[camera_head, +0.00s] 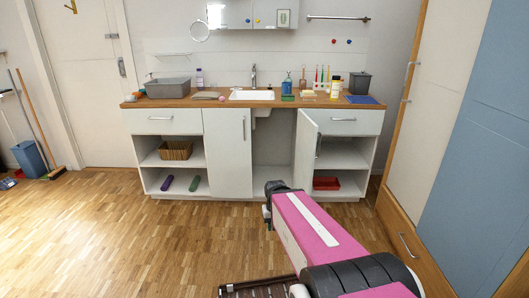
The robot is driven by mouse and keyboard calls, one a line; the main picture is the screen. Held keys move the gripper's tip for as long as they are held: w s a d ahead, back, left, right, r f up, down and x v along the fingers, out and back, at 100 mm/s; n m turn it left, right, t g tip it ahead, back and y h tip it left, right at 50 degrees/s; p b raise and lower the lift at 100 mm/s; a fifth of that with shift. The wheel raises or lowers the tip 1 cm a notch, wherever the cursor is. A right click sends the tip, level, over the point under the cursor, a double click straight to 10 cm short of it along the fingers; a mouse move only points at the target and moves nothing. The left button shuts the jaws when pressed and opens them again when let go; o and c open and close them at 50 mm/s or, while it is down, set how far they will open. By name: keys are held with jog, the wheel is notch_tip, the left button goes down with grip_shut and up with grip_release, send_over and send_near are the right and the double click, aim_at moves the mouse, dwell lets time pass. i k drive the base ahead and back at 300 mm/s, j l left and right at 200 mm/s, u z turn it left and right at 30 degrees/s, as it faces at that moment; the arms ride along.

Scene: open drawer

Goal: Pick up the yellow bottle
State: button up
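A small yellow and white bottle with a dark cap (335,88) stands upright on the right part of the wooden counter (180,102), to the right of the sink. My pink arm reaches forward from the bottom right of the view and ends in a dark joint, well below and in front of the counter. My gripper cannot be made out; whatever lies beyond that joint is hidden. Nothing is seen touching the bottle.
A blue dispenser (287,86), a dark bin (360,83) and a blue cloth (362,99) are near the bottle. A cabinet door (305,142) stands ajar below.

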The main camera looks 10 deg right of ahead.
aim_at(335, 84)
jog(key=z, duration=0.7)
jog(key=i+z, duration=0.3)
jog(key=z, duration=0.15)
jog(key=i+z, duration=0.4)
jog(key=i+j+z, duration=0.15)
jog(key=z, duration=0.3)
